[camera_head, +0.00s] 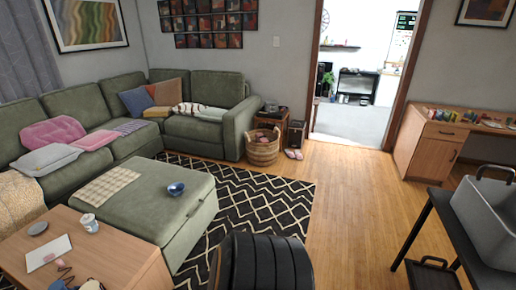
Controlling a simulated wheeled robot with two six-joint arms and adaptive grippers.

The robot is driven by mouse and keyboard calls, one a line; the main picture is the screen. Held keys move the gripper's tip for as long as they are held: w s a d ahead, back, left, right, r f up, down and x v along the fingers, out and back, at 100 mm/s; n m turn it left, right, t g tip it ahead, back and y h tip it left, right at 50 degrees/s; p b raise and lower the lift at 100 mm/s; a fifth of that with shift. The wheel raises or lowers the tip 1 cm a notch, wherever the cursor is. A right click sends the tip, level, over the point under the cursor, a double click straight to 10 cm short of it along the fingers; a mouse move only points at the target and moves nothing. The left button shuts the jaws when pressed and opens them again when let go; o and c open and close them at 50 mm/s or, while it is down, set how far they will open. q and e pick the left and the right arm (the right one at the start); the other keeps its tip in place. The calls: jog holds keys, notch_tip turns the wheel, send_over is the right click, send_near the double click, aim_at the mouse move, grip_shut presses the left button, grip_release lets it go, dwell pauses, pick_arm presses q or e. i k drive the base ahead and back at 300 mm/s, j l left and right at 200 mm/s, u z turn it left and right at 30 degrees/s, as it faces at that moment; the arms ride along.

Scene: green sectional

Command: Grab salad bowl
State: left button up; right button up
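A small dark blue bowl (176,189) sits upright on the green ottoman (150,215), near its right side. It looks empty, but it is too small to be sure. Neither of my grippers shows in this view, so I cannot see whether they are open or shut.
A wooden table (115,250) with a cup (89,222) stands front left. The green sectional (130,110) lies behind the ottoman. A wicker basket (262,150) stands near the doorway. A grey bin (485,220) is at the right. Wooden floor (340,210) is clear right of the rug (270,200).

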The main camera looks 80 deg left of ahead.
aim_at(176, 189)
jog(key=u, duration=3.6)
jog(key=i+l+u, duration=0.1)
jog(key=u, duration=0.9)
jog(key=i+l+u, duration=0.35)
jog(key=l, duration=0.25)
jog(key=i+l+u, duration=0.15)
jog(key=l, duration=0.2)
jog(key=i+l+u, duration=0.2)
jog(key=l, duration=0.15)
jog(key=l+u, duration=0.15)
jog(key=l, duration=0.2)
jog(key=i+l+u, duration=0.15)
jog(key=l, duration=0.25)
jog(key=k, duration=0.05)
